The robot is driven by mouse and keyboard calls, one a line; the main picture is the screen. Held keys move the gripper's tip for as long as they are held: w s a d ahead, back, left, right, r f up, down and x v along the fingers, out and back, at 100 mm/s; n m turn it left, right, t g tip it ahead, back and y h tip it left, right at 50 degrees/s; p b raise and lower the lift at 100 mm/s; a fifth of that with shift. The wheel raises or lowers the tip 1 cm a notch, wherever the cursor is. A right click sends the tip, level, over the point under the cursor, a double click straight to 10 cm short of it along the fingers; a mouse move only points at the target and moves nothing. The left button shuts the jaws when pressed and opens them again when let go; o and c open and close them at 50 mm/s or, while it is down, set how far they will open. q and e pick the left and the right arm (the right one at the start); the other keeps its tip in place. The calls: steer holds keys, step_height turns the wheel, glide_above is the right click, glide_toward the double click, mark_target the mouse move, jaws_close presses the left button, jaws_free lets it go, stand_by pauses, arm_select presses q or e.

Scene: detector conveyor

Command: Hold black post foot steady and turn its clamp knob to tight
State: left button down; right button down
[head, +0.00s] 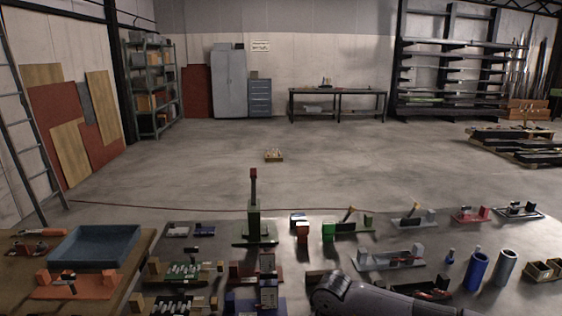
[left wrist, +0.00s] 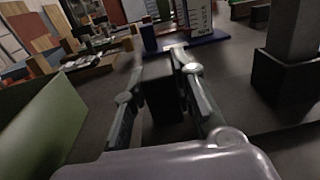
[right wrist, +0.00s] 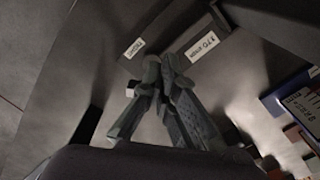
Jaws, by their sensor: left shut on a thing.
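In the left wrist view my left gripper (left wrist: 160,75) has its two fingers closed on a black block (left wrist: 160,98), which looks like part of the black post foot. In the right wrist view a dark plate (right wrist: 172,28) carries two white labels; one appears to read "TIGHT" (right wrist: 133,48), the other (right wrist: 199,50) is hard to read. My right gripper (right wrist: 158,68) has its fingertips together just at the plate's edge beside the labels, with nothing visible between them. I cannot make out the clamp knob. In the head view neither gripper shows; a grey arm link of mine covers the bottom middle.
A dark post with a wide foot (left wrist: 287,78) stands close on the right in the left wrist view, and a green panel (left wrist: 40,125) on the left. The head view shows a blue tray (head: 95,246), a green post stand (head: 254,228) and blue and grey cylinders (head: 475,270) on a crowded table.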

steer(key=shift+w, duration=0.4)
steer(key=shift+a, duration=0.1)
stand_by(0.3)
steer(key=shift+s+a, duration=0.1)
steer(key=shift+a, duration=0.25)
step_height(320, 180, up, 6)
stand_by(0.5)
steer(key=shift+s, duration=0.15)
steer(key=shift+s+d+f, duration=0.15)
steer(key=shift+s+f, duration=0.25)
steer(key=shift+f, duration=0.6)
steer(key=shift+s+d+f, duration=0.2)
steer(key=shift+s+f, duration=0.25)
steer(key=shift+f, duration=0.55)
steer(key=shift+s+d+f, duration=0.15)
steer(key=shift+s+f, duration=0.25)
steer(key=shift+f, duration=0.6)
steer(key=shift+w+d, duration=0.4)
steer(key=shift+w, duration=0.05)
